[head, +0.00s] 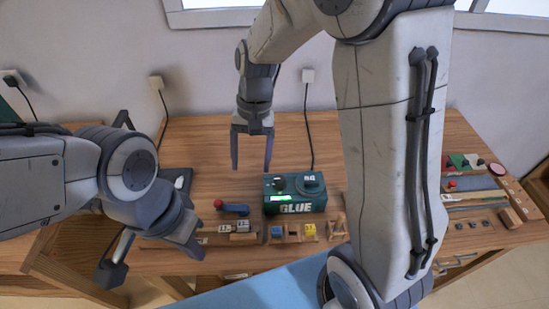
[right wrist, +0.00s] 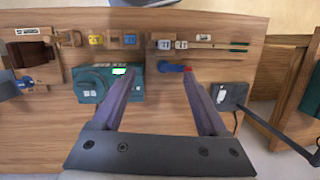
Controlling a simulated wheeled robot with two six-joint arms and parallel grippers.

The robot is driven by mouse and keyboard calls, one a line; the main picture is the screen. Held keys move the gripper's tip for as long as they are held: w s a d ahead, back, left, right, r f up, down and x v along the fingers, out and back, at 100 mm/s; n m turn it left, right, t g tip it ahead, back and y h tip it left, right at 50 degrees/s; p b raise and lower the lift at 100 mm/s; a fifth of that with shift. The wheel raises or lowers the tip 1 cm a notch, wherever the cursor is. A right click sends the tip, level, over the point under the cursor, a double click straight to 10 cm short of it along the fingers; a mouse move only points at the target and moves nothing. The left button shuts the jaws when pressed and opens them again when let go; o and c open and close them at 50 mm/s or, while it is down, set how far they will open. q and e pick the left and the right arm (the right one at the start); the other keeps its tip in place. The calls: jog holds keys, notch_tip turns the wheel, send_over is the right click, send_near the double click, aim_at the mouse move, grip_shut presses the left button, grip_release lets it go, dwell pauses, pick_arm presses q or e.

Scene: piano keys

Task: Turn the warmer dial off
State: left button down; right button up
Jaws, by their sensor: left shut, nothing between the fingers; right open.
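The warmer is a dark green box marked GLUE (head: 296,208) at the table's middle, with a green lit display (head: 283,198). Its top carries a round dark part (head: 311,182) on the right and a smaller dark knob (head: 279,184) on the left; I cannot tell for sure which is the dial. The warmer (right wrist: 108,94) also shows in the right wrist view, partly behind a finger. My right gripper (head: 251,158) is open and empty, pointing down behind and left of the warmer, apart from it. My left gripper (head: 193,245) is shut and empty, left of the warmer.
A blue lever with a red ball (head: 232,208) stands left of the warmer. Small blocks and wooden trays line the front edge. A black device with a cable (right wrist: 229,96) lies to the left. My right arm hides table right of the warmer. The wood behind the warmer is clear.

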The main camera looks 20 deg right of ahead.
jog(key=w+d+f+m+y, duration=0.1)
jog(key=w+d+f+m, duration=0.4)
jog(key=d, duration=0.3)
jog(key=m+y+p, duration=0.1)
jog(key=m, duration=0.2)
send_near(280, 178)
jog(key=p+x, duration=0.2)
jog(key=x, duration=0.6)
jog(key=shift+f, duration=0.15)
grip_shut()
